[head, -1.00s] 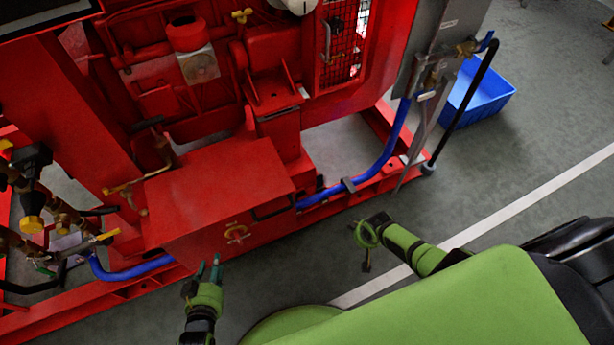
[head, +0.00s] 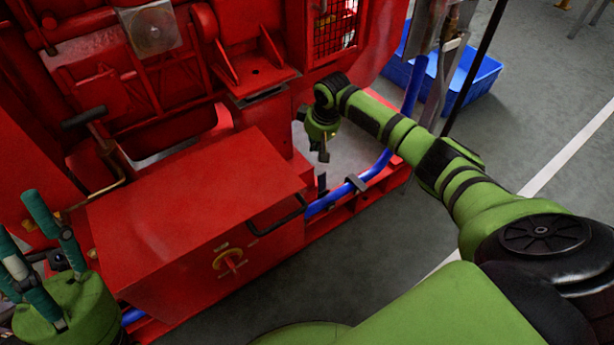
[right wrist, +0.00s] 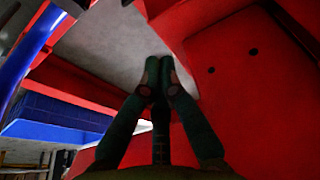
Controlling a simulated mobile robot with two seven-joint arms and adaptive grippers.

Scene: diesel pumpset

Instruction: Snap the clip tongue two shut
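A blue hose (head: 330,200) runs along the red base rail. A grey clip (head: 356,183) sits across it, and a small dark upright piece (head: 322,183) stands beside it to the left. I cannot tell for sure which part is clip tongue two. My right gripper (head: 323,153) points down just above the upright piece. In the right wrist view its two green fingers (right wrist: 159,68) meet at the tips with nothing seen between them. The blue hose is at the upper left there (right wrist: 28,55). My left gripper (head: 22,222), fingers apart and empty, is at the lower left.
A red box with a handle and yellow-red knob (head: 229,260) stands left of the hose. The red engine frame rises behind. A blue crate (head: 478,80) lies on the floor at upper right. Grey floor in front of the rail is clear.

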